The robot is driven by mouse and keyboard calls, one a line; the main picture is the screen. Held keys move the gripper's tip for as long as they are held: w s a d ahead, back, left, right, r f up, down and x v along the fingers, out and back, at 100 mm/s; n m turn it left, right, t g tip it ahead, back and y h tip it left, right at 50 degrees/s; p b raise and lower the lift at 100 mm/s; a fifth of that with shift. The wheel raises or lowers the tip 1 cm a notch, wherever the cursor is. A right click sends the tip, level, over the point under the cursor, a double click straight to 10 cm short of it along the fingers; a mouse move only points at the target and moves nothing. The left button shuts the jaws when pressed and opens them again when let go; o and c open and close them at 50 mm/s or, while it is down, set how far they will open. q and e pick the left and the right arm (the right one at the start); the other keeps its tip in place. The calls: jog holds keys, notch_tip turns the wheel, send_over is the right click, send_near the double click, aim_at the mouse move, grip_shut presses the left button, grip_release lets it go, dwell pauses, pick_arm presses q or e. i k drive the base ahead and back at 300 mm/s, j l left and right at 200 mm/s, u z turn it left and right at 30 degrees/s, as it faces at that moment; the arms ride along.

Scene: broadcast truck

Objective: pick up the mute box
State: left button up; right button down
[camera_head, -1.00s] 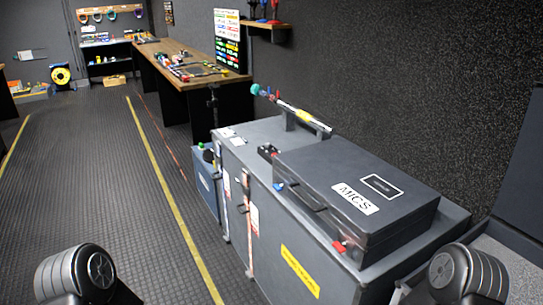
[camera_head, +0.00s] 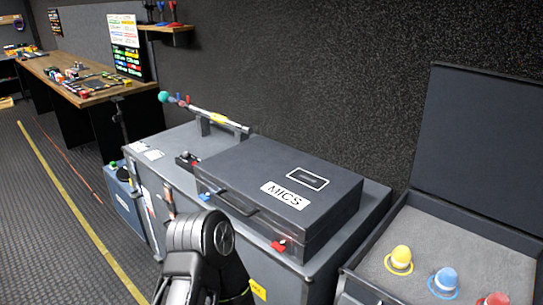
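A small dark box (camera_head: 187,160) with a red part sits on the grey rolling case, beside the closed case marked MICS; it may be the mute box, but no label on it can be read. An arm link that looks like my left one rises at the bottom, in front of the rolling case (camera_head: 150,172), and covers part of its front. Neither gripper's fingers show, so their state is hidden.
The dark MICS case (camera_head: 240,160) takes up most of the rolling case's top. A boom pole (camera_head: 215,115) lies behind on a raised support. An open foam-lined case (camera_head: 440,240) at right holds yellow, blue and red domed pieces.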

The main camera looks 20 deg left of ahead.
aim_at(186, 164)
jog(key=i+j+z, duration=0.1)
jog(key=j+z, duration=0.25)
jog(key=j, duration=0.2)
jog(key=j+z, duration=0.35)
jog(key=j, duration=0.15)
jog(key=j+z, duration=0.35)
jog(key=j, duration=0.2)
jog(key=k+j+z, duration=0.3)
jog(key=j, duration=0.2)
jog(key=j+z, duration=0.35)
jog(key=j, duration=0.15)
jog(key=k+j, duration=0.15)
jog(key=j, duration=0.25)
jog(key=k+j, duration=0.2)
jog(key=j, duration=0.15)
jog(key=k+j, duration=0.15)
jog(key=j, duration=0.25)
jog(key=k+j+z, duration=0.1)
jog(key=j, duration=0.3)
jog(key=k+j, duration=0.45)
jog(key=j, duration=0.3)
